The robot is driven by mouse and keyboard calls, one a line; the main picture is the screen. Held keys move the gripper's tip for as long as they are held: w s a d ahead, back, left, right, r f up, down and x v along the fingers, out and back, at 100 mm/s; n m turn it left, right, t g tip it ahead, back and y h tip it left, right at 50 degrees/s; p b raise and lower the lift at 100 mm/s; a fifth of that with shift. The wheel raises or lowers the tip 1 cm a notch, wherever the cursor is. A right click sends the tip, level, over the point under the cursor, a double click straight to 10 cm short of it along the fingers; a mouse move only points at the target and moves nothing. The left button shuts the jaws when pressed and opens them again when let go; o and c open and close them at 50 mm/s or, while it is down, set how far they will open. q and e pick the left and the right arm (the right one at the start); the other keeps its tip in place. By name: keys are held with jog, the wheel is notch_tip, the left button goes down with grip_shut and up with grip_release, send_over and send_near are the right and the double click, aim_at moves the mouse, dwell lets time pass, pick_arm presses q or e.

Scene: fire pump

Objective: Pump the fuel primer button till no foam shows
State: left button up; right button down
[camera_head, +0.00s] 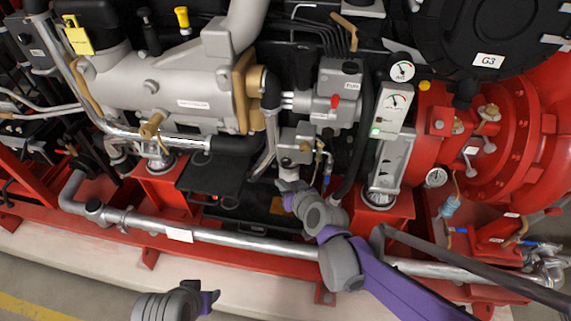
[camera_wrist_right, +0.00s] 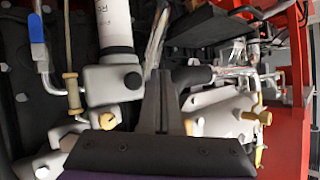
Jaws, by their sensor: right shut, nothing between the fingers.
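A grey fuel filter housing (camera_head: 295,145) sits low on the engine, below the grey control box. My right gripper (camera_head: 290,185) is just below it in the head view, and I cannot tell whether it touches. In the right wrist view, my right gripper's dark fingers (camera_wrist_right: 160,95) are together, empty, and point at the engine. The grey housing with a white cylinder (camera_wrist_right: 116,78) is just left of them. I cannot make out for certain which part is the primer button, and I see no foam.
A silver pipe (camera_head: 240,238) and the red base frame (camera_head: 215,248) run below the engine. A blue-handled valve (camera_wrist_right: 37,28) is at upper left in the wrist view.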

aim_at(284, 164)
jog(key=shift+w+d, duration=0.25)
jog(key=shift+w, duration=0.8)
jog(key=shift+w+d, duration=0.2)
jog(key=shift+w, duration=0.8)
dwell(0.5)
jog(key=shift+w, duration=0.4)
jog(key=shift+w+d, duration=0.25)
jog(key=shift+w, duration=0.6)
dwell(0.8)
dwell(0.3)
jog(key=shift+s+a, duration=0.25)
jog(key=shift+s, duration=1)
jog(key=shift+s+a, duration=0.25)
jog(key=shift+s, duration=1)
jog(key=shift+s+a, duration=0.25)
jog(key=shift+s, duration=1)
